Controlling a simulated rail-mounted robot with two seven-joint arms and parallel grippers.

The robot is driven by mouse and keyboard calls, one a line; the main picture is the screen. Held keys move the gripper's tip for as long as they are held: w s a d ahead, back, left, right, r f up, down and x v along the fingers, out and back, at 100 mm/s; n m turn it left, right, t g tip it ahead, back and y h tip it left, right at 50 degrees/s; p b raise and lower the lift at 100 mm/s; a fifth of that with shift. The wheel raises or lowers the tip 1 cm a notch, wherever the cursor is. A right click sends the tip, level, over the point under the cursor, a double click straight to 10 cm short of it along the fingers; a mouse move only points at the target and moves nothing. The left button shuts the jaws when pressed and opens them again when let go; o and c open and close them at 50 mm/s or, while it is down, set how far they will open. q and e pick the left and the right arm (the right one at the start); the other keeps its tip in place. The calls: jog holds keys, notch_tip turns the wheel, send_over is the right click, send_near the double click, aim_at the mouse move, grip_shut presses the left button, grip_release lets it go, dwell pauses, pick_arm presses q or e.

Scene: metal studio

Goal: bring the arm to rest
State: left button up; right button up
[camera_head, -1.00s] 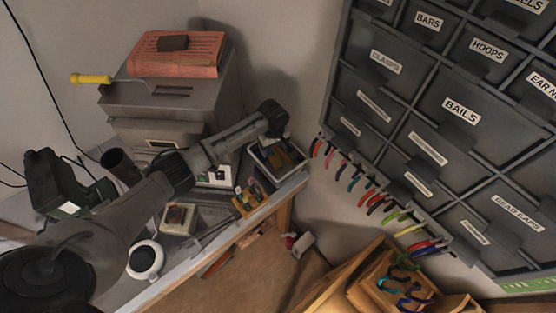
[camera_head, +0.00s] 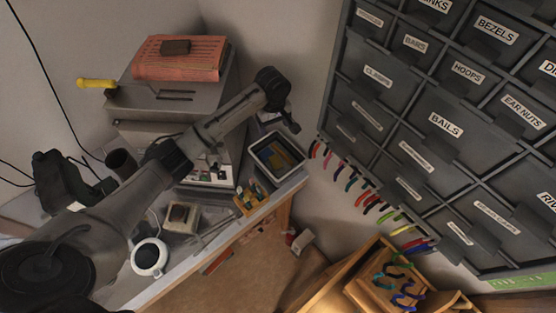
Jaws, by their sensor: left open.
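My left arm comes in from the left and reaches across the workbench (camera_head: 170,286). Its left gripper (camera_head: 291,124) hangs past the wrist at the bench's far right end, above and close to a dark-rimmed tray (camera_head: 299,155). The gripper is small and dark here; it is open, and I see nothing held in it. My right gripper is not in view.
A grey metal box (camera_head: 135,104) with a red brick-like block (camera_head: 178,58) stands behind the arm. A yellow-handled tool (camera_head: 96,84) juts from the box. A labelled drawer cabinet (camera_head: 424,130) fills the right. A small wooden holder (camera_head: 250,199) and white round dish (camera_head: 149,257) sit on the bench.

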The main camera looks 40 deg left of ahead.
pick_arm(q)
jog(key=shift+r, duration=0.3)
dwell(0.5)
